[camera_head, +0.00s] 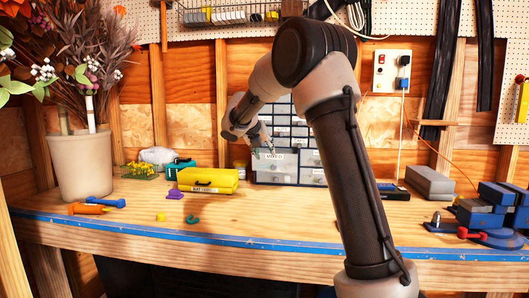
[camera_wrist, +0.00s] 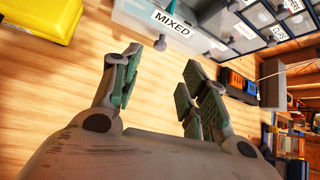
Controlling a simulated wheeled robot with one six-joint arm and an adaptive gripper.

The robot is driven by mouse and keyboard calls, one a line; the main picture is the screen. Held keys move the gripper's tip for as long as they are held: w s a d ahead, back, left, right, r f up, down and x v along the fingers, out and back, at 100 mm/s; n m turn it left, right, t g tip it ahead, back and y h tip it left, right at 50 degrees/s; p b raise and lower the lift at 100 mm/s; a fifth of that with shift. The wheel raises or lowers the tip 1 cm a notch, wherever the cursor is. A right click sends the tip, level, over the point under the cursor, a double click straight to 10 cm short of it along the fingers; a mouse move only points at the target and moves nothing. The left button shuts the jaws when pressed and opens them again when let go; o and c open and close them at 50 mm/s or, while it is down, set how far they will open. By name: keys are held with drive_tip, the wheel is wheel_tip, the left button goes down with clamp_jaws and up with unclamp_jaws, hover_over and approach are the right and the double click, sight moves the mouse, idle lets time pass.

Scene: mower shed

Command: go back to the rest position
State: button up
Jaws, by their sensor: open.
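My gripper (camera_wrist: 162,72) is open in the wrist view, its two green-padded fingers apart with only bare wood between them. In the head view my gripper (camera_head: 267,148) hangs above the bench, in front of the drawer cabinet (camera_head: 262,178), and my arm hides part of that cabinet. The cabinet's drawer labelled MIXED (camera_wrist: 180,35) is just beyond the fingertips in the wrist view. I cannot tell from these views how far apart they are.
The workbench (camera_head: 270,228) holds a yellow case (camera_head: 210,180), a purple piece (camera_head: 175,194), a green curved piece (camera_head: 193,220) and a plant pot (camera_head: 80,165). A blue vise (camera_head: 487,212) and grey blocks (camera_head: 430,182) stand at right. The bench's front middle is clear.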

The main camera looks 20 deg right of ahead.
drive_tip(key=s+f+m+g+y, duration=0.15)
drive_tip(key=s+f+m, duration=0.25)
drive_tip(key=s+m, duration=0.4)
drive_tip(key=s+f+m+g+y, duration=0.15)
drive_tip(key=s+f+m, duration=0.25)
drive_tip(key=s+m, duration=0.45)
drive_tip(key=s+a+r+m+y, duration=0.1)
drive_tip(key=s+m, duration=0.6)
drive_tip(key=s, duration=0.8)
drive_tip(key=s+a+r+m+t+y, duration=0.1)
drive_tip(key=s+a+m+y, duration=0.2)
drive_tip(key=s, duration=1.2)
drive_tip(key=shift+s+a+m, duration=0.3)
drive_tip(key=shift+a+m, duration=0.95)
drive_tip(key=shift+m, duration=0.7)
